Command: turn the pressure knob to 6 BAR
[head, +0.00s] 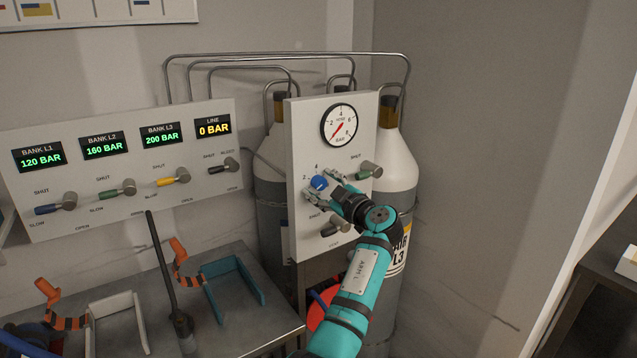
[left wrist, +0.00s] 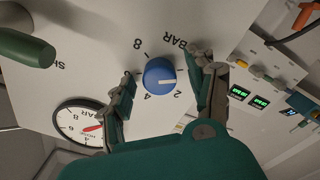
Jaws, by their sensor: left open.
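The blue pressure knob (head: 318,183) is on the white panel (head: 300,140), with a 2 and a 4 printed near it. In the left wrist view the knob (left wrist: 160,74) has a white mark pointing to the 2 side of its scale; 4, 8 and BAR also show. My left gripper (head: 325,188) is open at the knob. Its fingers stand on either side of the knob, with gaps visible in the left wrist view (left wrist: 163,78). The 6 on the knob's scale is not readable. My right gripper is not in view.
A round gauge (head: 339,124) above the knob has its red needle at the low end. The LINE display (head: 213,128) reads 0 BAR. Gas cylinders (head: 396,160) stand behind.

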